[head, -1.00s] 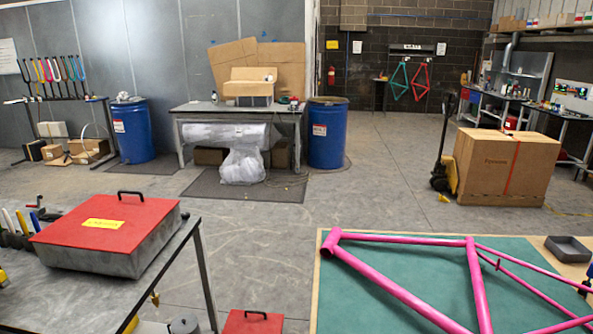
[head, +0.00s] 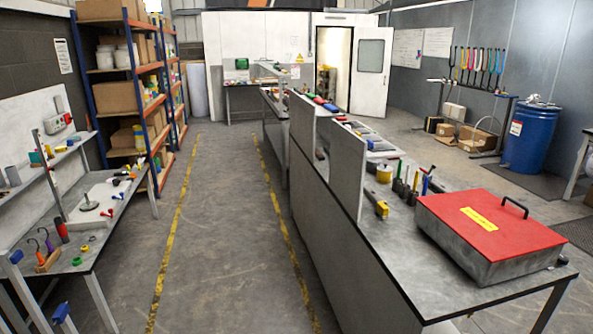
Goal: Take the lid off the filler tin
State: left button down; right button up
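A grey metal box with a flat red lid (head: 485,220) stands at the near right end of the long bench. The lid is on, with a black handle (head: 514,206) and a yellow label whose writing is too small to read. I cannot tell whether this box is the filler tin. No other thing here is clearly a filler tin. Neither of my grippers is in view.
The long bench (head: 470,285) has upright grey panels (head: 346,170) and several tools. A side bench (head: 85,262) and shelving (head: 130,70) line the left. A blue drum (head: 530,140) stands at right. The floor aisle (head: 225,220) between yellow lines is clear.

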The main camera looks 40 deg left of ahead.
aim_at(384, 168)
jog(key=u, duration=0.6)
jog(key=i+j+u, duration=0.6)
jog(key=i, duration=0.35)
jog(key=i+j+u, duration=0.3)
jog(key=i, duration=0.2)
jog(key=i+l+u, duration=0.1)
jog(key=i+u, duration=0.2)
jog(key=i, duration=0.25)
jog(key=i+z, duration=0.2)
jog(key=i, duration=0.25)
jog(key=i+j+z, duration=0.2)
jog(key=i, duration=0.2)
jog(key=i+j+z, duration=0.2)
jog(key=i, duration=0.25)
jog(key=i+j+z, duration=0.2)
jog(key=i, duration=0.2)
